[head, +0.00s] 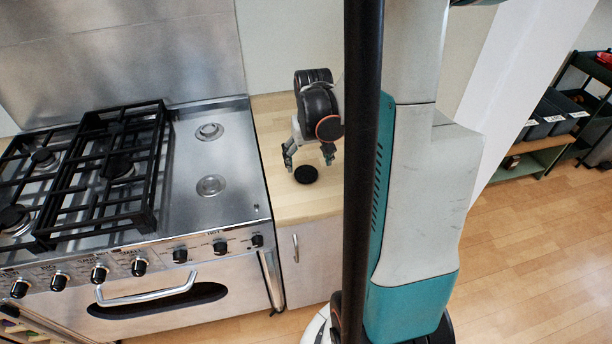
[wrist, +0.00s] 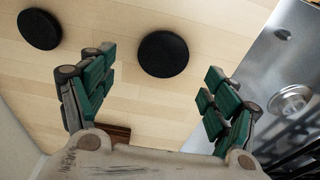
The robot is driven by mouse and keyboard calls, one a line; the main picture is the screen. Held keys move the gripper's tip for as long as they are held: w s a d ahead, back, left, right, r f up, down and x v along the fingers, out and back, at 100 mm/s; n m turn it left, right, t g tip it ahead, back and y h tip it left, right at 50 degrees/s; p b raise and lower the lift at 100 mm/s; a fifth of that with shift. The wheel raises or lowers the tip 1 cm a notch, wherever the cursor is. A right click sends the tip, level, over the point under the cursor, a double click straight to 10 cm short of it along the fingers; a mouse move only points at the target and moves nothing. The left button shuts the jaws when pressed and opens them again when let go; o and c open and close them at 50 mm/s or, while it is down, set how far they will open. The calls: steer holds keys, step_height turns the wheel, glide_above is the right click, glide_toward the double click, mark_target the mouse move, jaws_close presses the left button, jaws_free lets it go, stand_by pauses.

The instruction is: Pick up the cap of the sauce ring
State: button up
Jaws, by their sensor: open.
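Two round black caps lie flat on the wooden counter in the wrist view. The larger-looking cap (wrist: 163,54) sits just beyond and between my fingertips; the other cap (wrist: 40,29) lies at the upper left, outside the fingers. I cannot tell by marking which is the sauce ring's. The head view shows one black cap (head: 306,174) below my gripper (head: 308,161); the other is not visible there. My gripper (wrist: 160,62) is open and empty, pointing down above the counter, with no visible contact with either cap.
The steel cooktop (head: 188,160) stands left of the counter (head: 315,205). It has two uncovered burners, rear (head: 209,131) and front (head: 211,185). Black grates (head: 125,160) cover the burners further left. A small brown wooden item (wrist: 115,132) shows by the left finger.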

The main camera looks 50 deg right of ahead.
mark_target(306, 173)
steer(key=f, duration=0.1)
steer(key=f+b, duration=0.1)
steer(key=f, duration=0.1)
steer(key=f+b, duration=0.1)
steer(key=f, duration=0.1)
steer(key=shift+w, duration=0.35)
steer(key=shift+r, duration=0.15)
steer(key=c, duration=1.2)
